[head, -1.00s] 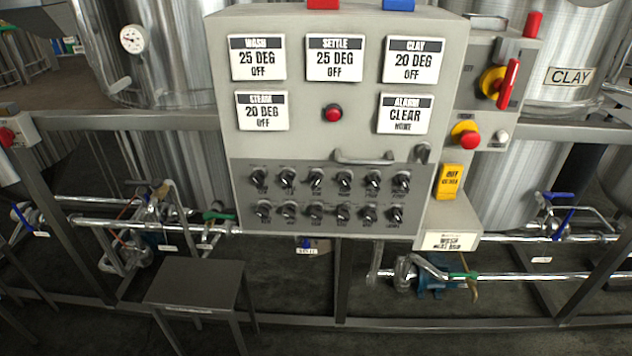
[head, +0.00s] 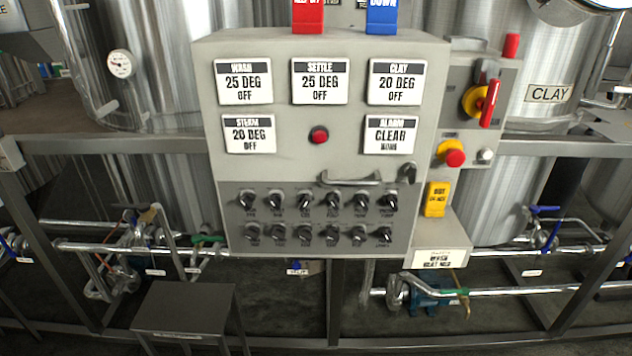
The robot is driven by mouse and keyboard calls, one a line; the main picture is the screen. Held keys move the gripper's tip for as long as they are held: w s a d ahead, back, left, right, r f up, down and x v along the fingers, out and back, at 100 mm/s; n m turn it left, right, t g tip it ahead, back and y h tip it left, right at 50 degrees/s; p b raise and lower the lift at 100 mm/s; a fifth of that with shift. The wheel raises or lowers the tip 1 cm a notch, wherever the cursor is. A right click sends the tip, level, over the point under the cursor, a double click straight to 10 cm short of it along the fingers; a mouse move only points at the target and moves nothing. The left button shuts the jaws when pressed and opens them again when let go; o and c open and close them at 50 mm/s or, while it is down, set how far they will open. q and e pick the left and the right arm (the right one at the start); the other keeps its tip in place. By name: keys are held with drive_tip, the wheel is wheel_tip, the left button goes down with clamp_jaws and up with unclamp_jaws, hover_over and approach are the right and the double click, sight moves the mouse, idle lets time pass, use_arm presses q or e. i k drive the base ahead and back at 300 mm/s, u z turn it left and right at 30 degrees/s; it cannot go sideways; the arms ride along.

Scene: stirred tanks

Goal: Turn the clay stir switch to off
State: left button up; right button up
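The control panel (head: 212,160) stands in the middle of the head view. Its lower dark plate carries two rows of black rotary switches (head: 304,199). The small labels under them are too blurred to read, so I cannot tell which one is the clay stir switch. A CLAY display (head: 395,82) at the panel's upper right reads 20 DEG OFF. The WASH display (head: 243,82) and SETTLE display (head: 319,82) both read 25 DEG OFF. Neither of my grippers is in view.
A handle bar (head: 350,180) sticks out above the switches. At the right are a red-and-yellow isolator (head: 478,103) and a red emergency button (head: 455,158). A small dark table (head: 186,308) stands at the lower left. Metal tanks and pipes lie behind.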

sight(304, 199)
drive_tip(key=u, duration=1.95)
drive_tip(key=k, duration=0.85)
drive_tip(key=z, duration=1.9)
